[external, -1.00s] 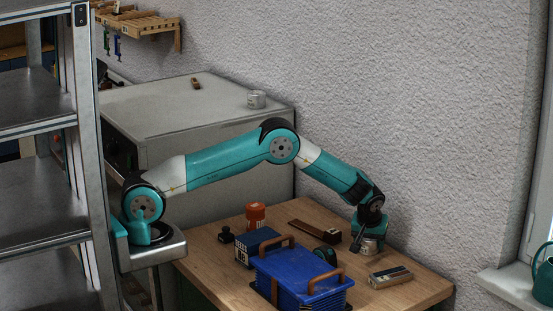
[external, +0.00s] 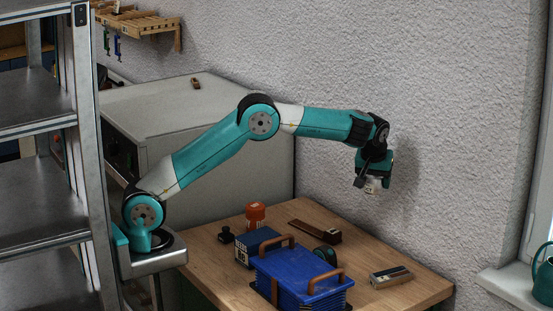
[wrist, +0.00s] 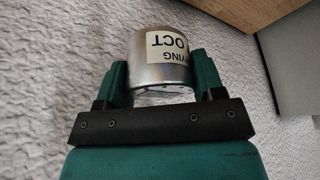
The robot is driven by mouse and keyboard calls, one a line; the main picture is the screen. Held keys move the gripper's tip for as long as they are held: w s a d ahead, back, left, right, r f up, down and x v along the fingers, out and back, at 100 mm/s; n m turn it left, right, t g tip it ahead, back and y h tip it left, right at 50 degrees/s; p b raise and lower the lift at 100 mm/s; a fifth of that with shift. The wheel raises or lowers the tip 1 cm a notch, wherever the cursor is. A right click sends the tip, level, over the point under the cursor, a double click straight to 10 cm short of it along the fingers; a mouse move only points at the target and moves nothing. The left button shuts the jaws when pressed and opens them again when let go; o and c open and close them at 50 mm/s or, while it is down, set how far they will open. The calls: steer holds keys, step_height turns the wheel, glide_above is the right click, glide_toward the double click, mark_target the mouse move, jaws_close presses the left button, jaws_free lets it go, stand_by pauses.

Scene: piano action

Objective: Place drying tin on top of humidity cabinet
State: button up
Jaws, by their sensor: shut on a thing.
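The drying tin (wrist: 160,75) is a silvery metal cylinder with a pale label reading "DRYING" and "OCT". My gripper (wrist: 160,92) is shut on it, with one finger on each side in the wrist view. In the external view my gripper (external: 368,175) hangs in the air above the right part of the workbench, near the wall. The tin (external: 371,187) shows only partly below the fingers there. The humidity cabinet (external: 165,110) appears to be the large grey box at the back left, with a flat top.
A small brown item (external: 195,83) lies on the cabinet top. The workbench (external: 210,260) holds a blue crate (external: 300,280), a dark blue box (external: 257,246), an orange jar (external: 255,215) and a small block (external: 391,277). A metal shelf (external: 40,200) stands at the left.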

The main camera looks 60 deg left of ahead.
steer(key=shift+r, duration=0.65)
